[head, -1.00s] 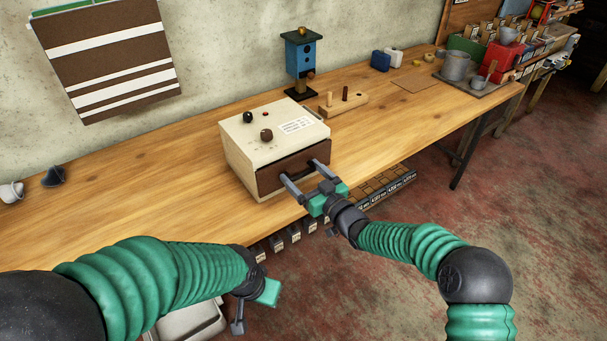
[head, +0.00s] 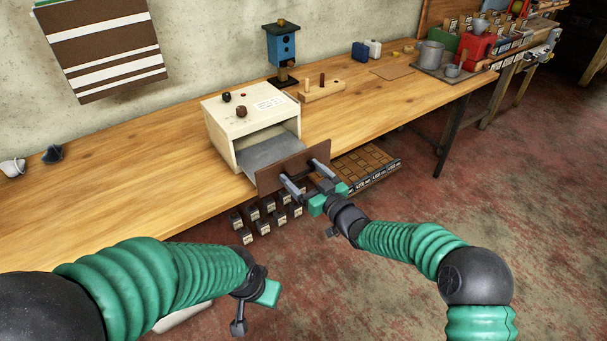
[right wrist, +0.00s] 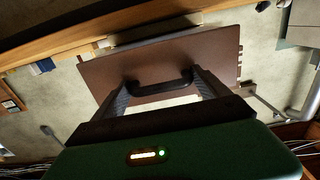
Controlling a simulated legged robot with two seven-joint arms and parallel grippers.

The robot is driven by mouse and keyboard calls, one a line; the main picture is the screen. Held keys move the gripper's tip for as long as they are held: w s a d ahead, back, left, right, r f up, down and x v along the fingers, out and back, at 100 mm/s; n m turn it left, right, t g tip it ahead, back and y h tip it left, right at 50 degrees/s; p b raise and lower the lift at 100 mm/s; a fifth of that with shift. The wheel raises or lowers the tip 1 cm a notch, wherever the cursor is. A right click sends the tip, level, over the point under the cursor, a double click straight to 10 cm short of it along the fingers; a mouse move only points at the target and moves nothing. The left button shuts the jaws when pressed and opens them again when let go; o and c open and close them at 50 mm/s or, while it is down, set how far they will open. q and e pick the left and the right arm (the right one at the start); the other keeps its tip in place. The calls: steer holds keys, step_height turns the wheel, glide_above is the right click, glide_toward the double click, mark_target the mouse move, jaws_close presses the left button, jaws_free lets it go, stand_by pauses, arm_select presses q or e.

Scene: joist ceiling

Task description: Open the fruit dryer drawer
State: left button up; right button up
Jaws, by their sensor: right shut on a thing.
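The fruit dryer (head: 243,116) is a cream box with dark knobs on top, standing at the front edge of the wooden bench. Its drawer (head: 268,150) is pulled out, with a grey tray floor showing behind a brown front panel (head: 272,176). In the right wrist view the brown front (right wrist: 165,62) carries a dark handle (right wrist: 158,88). My right gripper (head: 305,175) is at the drawer front, its fingers on either side of the handle and shut on it. My left gripper (head: 256,308) hangs low at the front, away from the dryer; its jaw opening is unclear.
The bench (head: 110,178) is mostly clear to the left of the dryer. A blue birdhouse (head: 281,48) and a wooden peg block (head: 322,90) stand behind it. Several small dark labelled boxes (head: 268,212) and a compartment tray (head: 365,165) lie below the bench edge.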

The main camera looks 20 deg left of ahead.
steer(key=shift+d+r, duration=0.25)
steer(key=shift+d, duration=0.1)
steer(key=shift+w+a+f, duration=0.1)
steer(key=shift+w+a, duration=0.05)
steer(key=shift+w, duration=0.05)
steer(key=o, duration=1.9)
steer(key=shift+w+a+f, duration=0.15)
steer(key=shift+a+f, duration=0.05)
steer(key=shift+a, duration=0.25)
steer(key=shift+o, duration=0.2)
steer(key=shift+a, duration=0.4)
steer(key=shift+d+r, duration=0.1)
steer(key=shift+d, duration=0.5)
arm_select(q)
step_height(320, 180, up, 2)
steer(key=shift+w+a+p, duration=0.1)
steer(key=shift+a+p, duration=0.05)
steer(key=shift+p, duration=1)
arm_select(e)
steer(key=v, duration=1.6)
steer(key=shift+s, duration=0.45)
arm_select(q)
steer(key=shift+a, duration=0.1)
